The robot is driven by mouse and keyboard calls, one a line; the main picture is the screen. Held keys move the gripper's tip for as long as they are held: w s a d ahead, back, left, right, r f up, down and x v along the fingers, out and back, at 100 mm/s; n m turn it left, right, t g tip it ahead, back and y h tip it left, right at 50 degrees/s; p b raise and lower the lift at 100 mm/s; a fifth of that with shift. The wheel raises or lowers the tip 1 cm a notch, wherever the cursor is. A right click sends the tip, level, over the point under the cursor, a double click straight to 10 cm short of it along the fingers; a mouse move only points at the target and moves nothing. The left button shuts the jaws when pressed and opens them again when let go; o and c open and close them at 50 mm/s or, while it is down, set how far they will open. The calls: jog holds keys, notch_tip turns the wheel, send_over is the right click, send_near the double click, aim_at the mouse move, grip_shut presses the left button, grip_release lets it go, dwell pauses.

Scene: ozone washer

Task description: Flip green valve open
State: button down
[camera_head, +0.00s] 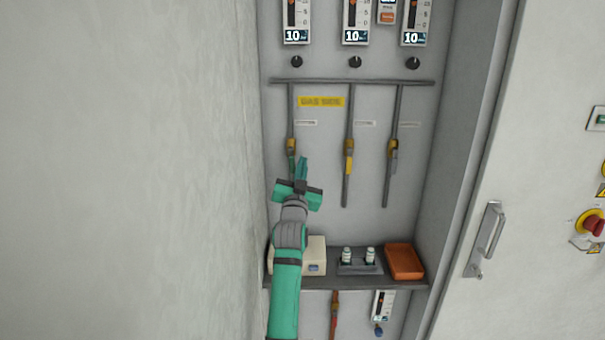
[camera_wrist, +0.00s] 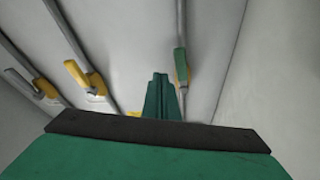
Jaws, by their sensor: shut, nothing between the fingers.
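The green valve (camera_head: 291,158) is on the leftmost of three vertical pipes in the wall cabinet in the head view. It has a brass body, and its green handle lies along the pipe, pointing down. The wrist view shows this green handle (camera_wrist: 180,65) at upper right. My gripper (camera_head: 302,162) is just right of the handle in the head view, its fingers pointing up. In the wrist view my gripper (camera_wrist: 160,85) shows its green fingers together and empty, left of the handle. I cannot tell whether they touch it.
A yellow-handled valve (camera_head: 349,158) and a grey-handled valve (camera_head: 392,152) are on the pipes to the right. Below is a shelf (camera_head: 345,283) with a pale box (camera_head: 315,254), bottles (camera_head: 358,257) and an orange tray (camera_head: 404,261). A plain wall (camera_head: 130,170) stands close on the left.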

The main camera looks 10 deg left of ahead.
jog(key=s+d, duration=0.1)
jog(key=s, duration=0.8)
jog(key=shift+s+d, duration=0.2)
jog(key=shift+d, duration=0.2)
